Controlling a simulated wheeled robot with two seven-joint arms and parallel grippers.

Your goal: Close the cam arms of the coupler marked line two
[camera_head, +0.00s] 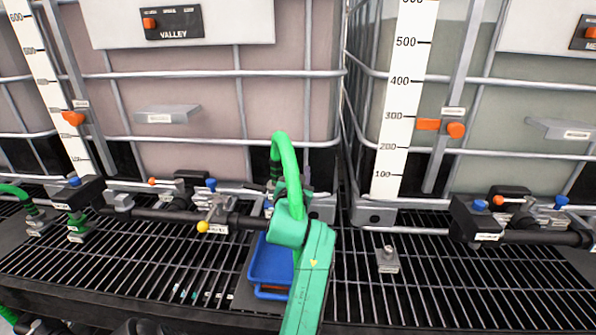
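A green hose (288,160) arches up in the middle and comes down at a coupler (276,192) in front of the pink tank. Its cam arms are hidden or too small to tell open from shut. No "line two" mark can be read. Other green couplers (78,228) show at the left on the grating. Dark parts at the bottom left edge seem to be my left gripper (42,326), cut off and apart from the couplers.
A dark pipe (165,215) with a yellow-knobbed valve (203,227) runs along the tank fronts. A blue tray (268,264) lies beside the green body. A grey block (387,260) sits on the grating (450,285). The grating at the right front is mostly clear.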

